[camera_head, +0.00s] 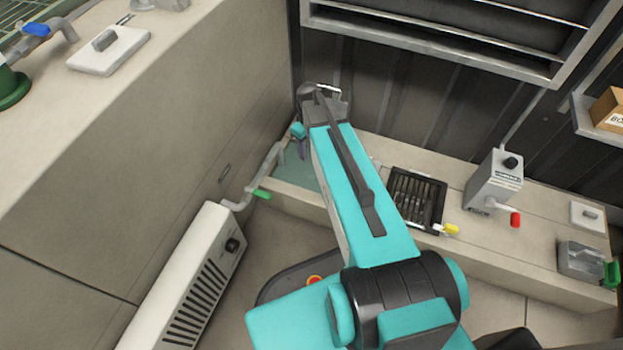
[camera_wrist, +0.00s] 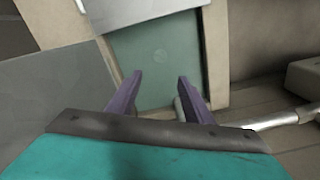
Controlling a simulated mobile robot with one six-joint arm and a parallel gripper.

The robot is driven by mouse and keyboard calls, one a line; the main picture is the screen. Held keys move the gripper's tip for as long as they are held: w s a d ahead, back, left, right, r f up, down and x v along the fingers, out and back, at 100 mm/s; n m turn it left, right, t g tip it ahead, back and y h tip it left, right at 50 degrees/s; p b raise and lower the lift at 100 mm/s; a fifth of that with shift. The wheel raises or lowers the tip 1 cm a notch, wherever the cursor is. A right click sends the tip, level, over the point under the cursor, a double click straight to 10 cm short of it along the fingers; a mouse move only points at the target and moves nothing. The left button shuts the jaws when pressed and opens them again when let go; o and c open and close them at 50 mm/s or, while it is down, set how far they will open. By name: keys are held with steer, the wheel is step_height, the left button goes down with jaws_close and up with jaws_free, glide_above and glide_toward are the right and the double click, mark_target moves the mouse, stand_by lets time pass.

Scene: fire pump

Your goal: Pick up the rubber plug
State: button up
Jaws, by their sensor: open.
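My gripper (camera_wrist: 159,75) is open in the wrist view, with its two purple fingers apart and nothing between them. Beyond the fingertips is a green recessed surface (camera_wrist: 150,84) with a faint round pale mark on it. I cannot tell whether that mark is the rubber plug, and I make out no plug clearly in either view. In the head view my gripper (camera_head: 301,150) is mostly hidden behind my arm, above the green basin (camera_head: 294,172) at the left end of the low bench.
A pipe with a green-handled valve (camera_head: 262,194) runs beside the basin. The bench also carries a black grate (camera_head: 415,199) and a grey control box (camera_head: 493,181) with a red handle. A white slatted heater (camera_head: 190,285) stands lower left. Walls enclose the corner.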

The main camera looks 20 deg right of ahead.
steer(key=b, duration=0.3)
glide_above(311, 172)
step_height(311, 172, down, 8)
steer(key=shift+w+a+f, duration=0.1)
steer(key=shift+a+f, duration=0.05)
steer(key=shift+f, duration=0.1)
steer(key=shift+f+b, duration=1.55)
steer(key=shift+f, duration=1.05)
jaws_close()
